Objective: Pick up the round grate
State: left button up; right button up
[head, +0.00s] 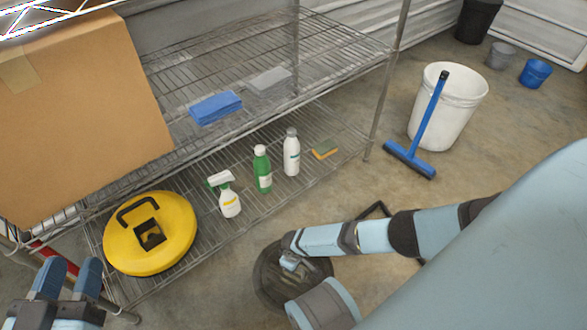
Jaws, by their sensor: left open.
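A dark round item (267,285) lies on the concrete floor in front of the shelf, partly covered by my right arm. It may be the round grate, but its surface is too dark and hidden to be sure. My right arm reaches over it from the right; its gripper cannot be made out clearly. My left gripper (69,268) is at the lower left, its two blue fingers apart with nothing between them. It is left of a yellow round lid (178,225) with a black handle and a square opening, on the lower shelf.

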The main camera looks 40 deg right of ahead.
notch_tip(320, 180, down, 3)
jog(key=shift+r+b, duration=0.2)
jog(key=shift+b, duration=0.35)
grip_shut()
jog(key=shift+r, duration=0.1)
dwell(0.9)
